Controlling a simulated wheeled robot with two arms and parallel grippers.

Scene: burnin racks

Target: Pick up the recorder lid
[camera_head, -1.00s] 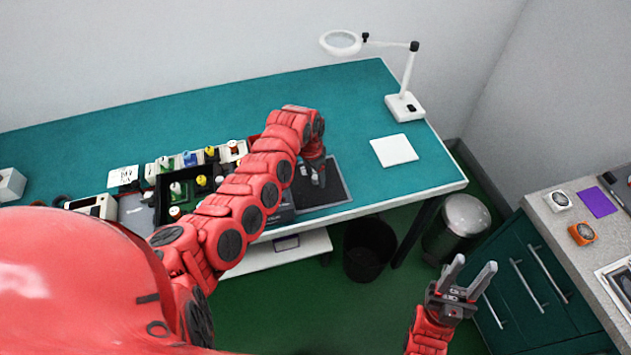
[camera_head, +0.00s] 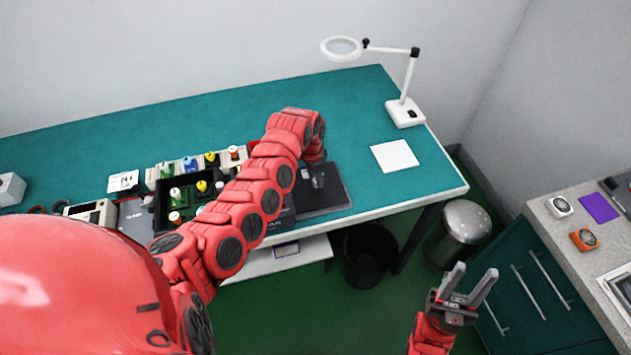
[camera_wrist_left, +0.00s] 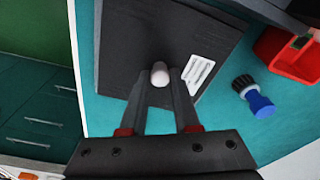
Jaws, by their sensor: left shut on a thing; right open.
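The recorder lid appears to be the dark flat panel (camera_head: 335,189) near the front edge of the teal bench. In the left wrist view the dark panel (camera_wrist_left: 135,40) has a pale round knob (camera_wrist_left: 160,76) and a white label beside it. My left gripper (camera_head: 317,180) is over the panel, its fingers pointing down. In the left wrist view its fingers (camera_wrist_left: 161,80) are closed around the knob. I cannot tell whether the panel is clear of what lies under it. My right gripper (camera_head: 474,273) is open and empty, over the floor right of the bench.
A black tray of colourful parts (camera_head: 160,205) stands left of my arm. A white pad (camera_head: 394,156) and a magnifier lamp (camera_head: 404,112) are on the right. The wrist view shows a red bin (camera_wrist_left: 279,63) and a blue brush (camera_wrist_left: 260,103). A black waste bin (camera_head: 370,255) stands below.

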